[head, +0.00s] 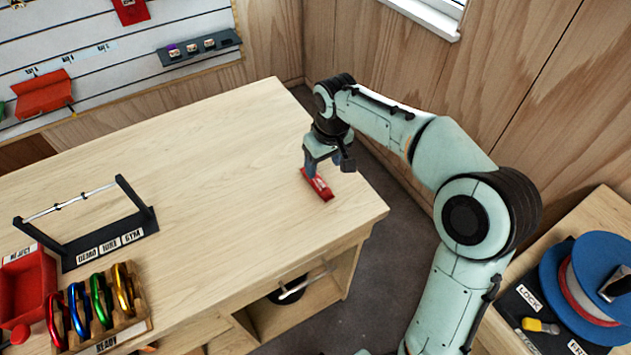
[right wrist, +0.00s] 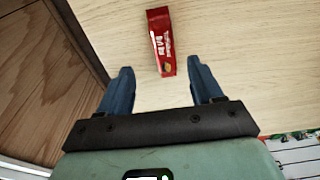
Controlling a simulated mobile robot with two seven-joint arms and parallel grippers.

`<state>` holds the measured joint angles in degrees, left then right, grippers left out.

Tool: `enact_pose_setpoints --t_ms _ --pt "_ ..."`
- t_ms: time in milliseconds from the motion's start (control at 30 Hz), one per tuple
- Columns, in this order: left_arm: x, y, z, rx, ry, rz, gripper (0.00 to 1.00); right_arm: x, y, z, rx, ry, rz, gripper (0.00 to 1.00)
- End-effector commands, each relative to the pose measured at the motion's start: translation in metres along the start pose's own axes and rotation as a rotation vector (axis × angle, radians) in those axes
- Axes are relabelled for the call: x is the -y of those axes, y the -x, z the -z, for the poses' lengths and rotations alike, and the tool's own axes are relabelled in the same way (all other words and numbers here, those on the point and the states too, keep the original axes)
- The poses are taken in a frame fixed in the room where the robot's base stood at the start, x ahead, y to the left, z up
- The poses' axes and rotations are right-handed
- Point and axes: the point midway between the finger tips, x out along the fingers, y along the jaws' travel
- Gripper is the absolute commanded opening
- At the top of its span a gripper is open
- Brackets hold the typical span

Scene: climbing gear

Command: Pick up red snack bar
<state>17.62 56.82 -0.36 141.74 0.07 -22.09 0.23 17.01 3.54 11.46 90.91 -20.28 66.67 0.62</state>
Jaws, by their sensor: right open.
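The red snack bar (head: 318,185) lies flat on the light wooden table (head: 200,170) near its right end. In the right wrist view the red snack bar (right wrist: 161,42) has white lettering and lies just beyond the fingertips, in line with the gap between them. My right gripper (head: 311,172) is open above the table at the bar's far end; its two blue fingers also show in the right wrist view (right wrist: 162,76), apart, with nothing between them. In the head view the gripper hides a little of the bar's far end. My left gripper is not in view.
A black rack (head: 105,235) and a wooden holder with coloured carabiners (head: 130,325) stand on the table's left. A red bin (head: 25,285) is beside them. A blue spool (head: 590,280) sits on another surface at right. The table's middle is clear.

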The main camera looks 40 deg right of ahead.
Motion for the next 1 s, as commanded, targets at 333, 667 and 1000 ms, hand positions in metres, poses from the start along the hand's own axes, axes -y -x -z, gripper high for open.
enact_pose_setpoints --t_ms 333,667,1000 --pt "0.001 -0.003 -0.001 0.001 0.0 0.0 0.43 0.002 -0.034 0.001 0.002 0.001 0.0 0.65" --pt "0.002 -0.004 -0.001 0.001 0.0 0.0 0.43 0.005 -0.074 0.004 0.0 0.0 0.0 0.65" --pt "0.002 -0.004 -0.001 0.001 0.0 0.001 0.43 0.005 -0.075 0.005 -0.001 0.0 0.0 0.33"
